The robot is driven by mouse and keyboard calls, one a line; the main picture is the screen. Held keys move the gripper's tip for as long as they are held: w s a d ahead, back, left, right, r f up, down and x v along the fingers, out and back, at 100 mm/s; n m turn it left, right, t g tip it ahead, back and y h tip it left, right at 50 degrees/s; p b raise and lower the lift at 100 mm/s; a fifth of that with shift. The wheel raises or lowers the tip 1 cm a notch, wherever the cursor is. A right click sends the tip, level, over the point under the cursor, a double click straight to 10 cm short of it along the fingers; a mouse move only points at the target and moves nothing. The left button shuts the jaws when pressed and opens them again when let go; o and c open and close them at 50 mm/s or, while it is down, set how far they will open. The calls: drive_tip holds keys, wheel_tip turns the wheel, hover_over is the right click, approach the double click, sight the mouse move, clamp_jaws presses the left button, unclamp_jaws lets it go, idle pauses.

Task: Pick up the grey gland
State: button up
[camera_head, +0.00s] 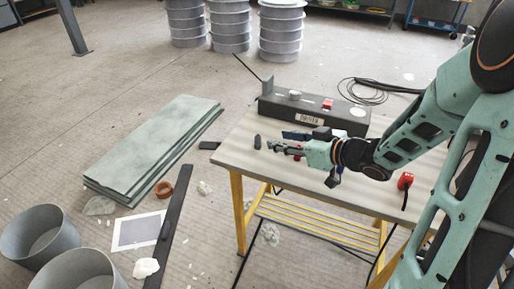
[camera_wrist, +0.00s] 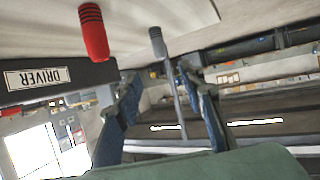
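The grey gland (camera_head: 257,141) is a small dark cylinder standing upright on the table's left part, just beyond my fingertips. In the wrist view, which is upside down, the grey gland (camera_wrist: 158,42) hangs from the top, ahead of the gap between my two blue fingers. My gripper (camera_head: 282,141) reaches left, low over the table. In the wrist view my gripper (camera_wrist: 160,95) has its fingers apart, with nothing held between them. A red gland (camera_wrist: 93,33) with a ribbed black end shows left of the grey one, near the driver box.
The dark driver box (camera_head: 310,115) stands along the back of the table (camera_head: 345,160). A red device (camera_head: 405,181) sits toward the table's right. Green-grey boards (camera_head: 150,150) and two grey tubs (camera_head: 40,235) lie on the floor at left. Cable coils lie behind the table.

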sight(258, 135)
drive_tip(key=shift+a+f, duration=0.15)
drive_tip(key=shift+a, duration=0.15)
drive_tip(key=b+x, duration=0.4)
drive_tip(key=x, duration=0.5)
drive_tip(key=shift+w+a+f+b, duration=0.15)
drive_tip(key=shift+w+a+b, duration=0.15)
drive_tip(key=shift+w+a, duration=0.1)
drive_tip(key=shift+c, duration=0.4)
drive_tip(key=c, duration=0.9)
